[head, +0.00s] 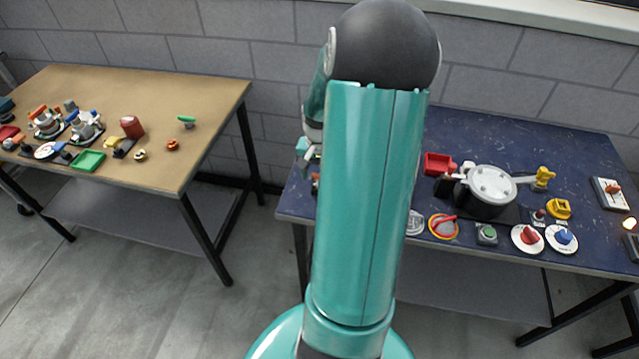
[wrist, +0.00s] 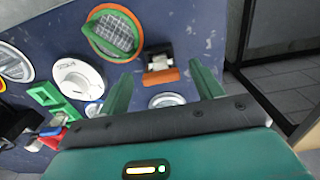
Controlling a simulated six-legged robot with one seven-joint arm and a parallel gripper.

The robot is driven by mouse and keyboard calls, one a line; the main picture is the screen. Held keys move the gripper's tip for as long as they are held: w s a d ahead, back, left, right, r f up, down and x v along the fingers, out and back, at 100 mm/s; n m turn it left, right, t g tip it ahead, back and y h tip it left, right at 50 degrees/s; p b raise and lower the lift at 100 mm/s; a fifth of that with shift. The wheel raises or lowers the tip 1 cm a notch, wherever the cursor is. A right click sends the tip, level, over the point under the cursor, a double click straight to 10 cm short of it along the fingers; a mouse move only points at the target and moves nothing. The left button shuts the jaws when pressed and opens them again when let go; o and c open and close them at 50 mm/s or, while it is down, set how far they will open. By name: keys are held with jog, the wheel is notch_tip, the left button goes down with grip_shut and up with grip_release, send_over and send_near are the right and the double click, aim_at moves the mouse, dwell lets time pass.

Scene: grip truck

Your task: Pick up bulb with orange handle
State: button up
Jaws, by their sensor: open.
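In the wrist view, a small piece with an orange bar-shaped handle (wrist: 161,77) and a pale, metallic part on a dark base lies on the blue tabletop. It looks like the orange-handled item, but I cannot make out a bulb. My gripper (wrist: 163,90) is open, with its two green fingers apart. The orange handle shows between and just beyond the fingertips, with nothing held. In the head view my own arm hides most of the gripper and this spot.
Beside it in the wrist view are a round orange-and-green mesh piece (wrist: 114,33), a white dial (wrist: 78,79), a green block (wrist: 55,101) and a pale disc (wrist: 167,100). The blue table (head: 470,137) also holds a pot (head: 490,188). A tan table (head: 190,90) stands left.

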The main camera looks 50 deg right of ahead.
jog(key=shift+f, duration=0.7)
jog(key=c, duration=1.1)
jog(key=shift+r, duration=0.1)
